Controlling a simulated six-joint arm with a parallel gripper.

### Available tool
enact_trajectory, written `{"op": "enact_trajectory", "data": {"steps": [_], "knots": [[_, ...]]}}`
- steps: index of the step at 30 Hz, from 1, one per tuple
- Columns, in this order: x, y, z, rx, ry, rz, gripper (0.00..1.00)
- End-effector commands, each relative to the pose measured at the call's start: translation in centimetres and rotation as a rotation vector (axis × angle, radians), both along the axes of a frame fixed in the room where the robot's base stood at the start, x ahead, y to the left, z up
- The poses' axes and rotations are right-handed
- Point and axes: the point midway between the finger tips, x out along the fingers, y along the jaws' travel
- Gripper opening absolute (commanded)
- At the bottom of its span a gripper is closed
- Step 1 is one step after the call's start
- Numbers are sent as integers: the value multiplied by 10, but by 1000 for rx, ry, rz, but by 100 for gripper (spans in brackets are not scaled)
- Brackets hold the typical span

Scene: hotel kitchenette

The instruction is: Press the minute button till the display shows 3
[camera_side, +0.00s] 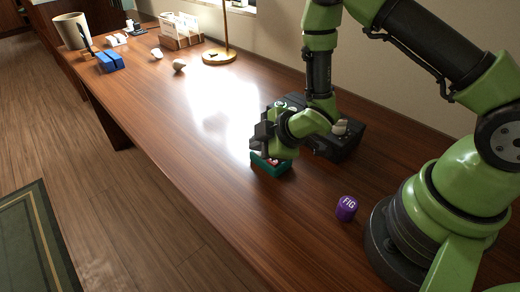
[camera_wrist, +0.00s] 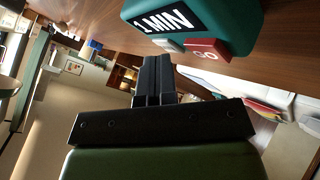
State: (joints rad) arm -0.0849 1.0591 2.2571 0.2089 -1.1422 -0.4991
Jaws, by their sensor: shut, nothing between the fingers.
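The teal timer (camera_side: 268,168) sits on the wooden counter, partly hidden behind my gripper (camera_side: 262,138) in the side view. In the wrist view the teal timer (camera_wrist: 250,20) is at the top, with a black "1 MIN" label (camera_wrist: 165,18), a red GO button (camera_wrist: 207,50) and part of a pale button (camera_wrist: 169,45) beside it. My gripper (camera_wrist: 153,62) is shut and empty, its fingertips close to the pale button. I cannot tell whether they touch. No display digits can be read in either view.
A purple FIG container (camera_side: 347,208) stands near my base. A dark box (camera_side: 345,140) is behind my gripper. The middle counter is clear.

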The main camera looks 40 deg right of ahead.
Motion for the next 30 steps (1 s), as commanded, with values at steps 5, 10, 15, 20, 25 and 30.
{"op": "enact_trajectory", "data": {"steps": [5,10,15,20,25,30], "knots": [[0,0,0,0,2,-1,0],[0,0,2,0,0,0,0],[0,0,11,0,-1,-1,0],[0,0,16,-1,0,1,0],[0,0,15,0,1,0,0],[0,0,20,0,-1,-1,0]]}}
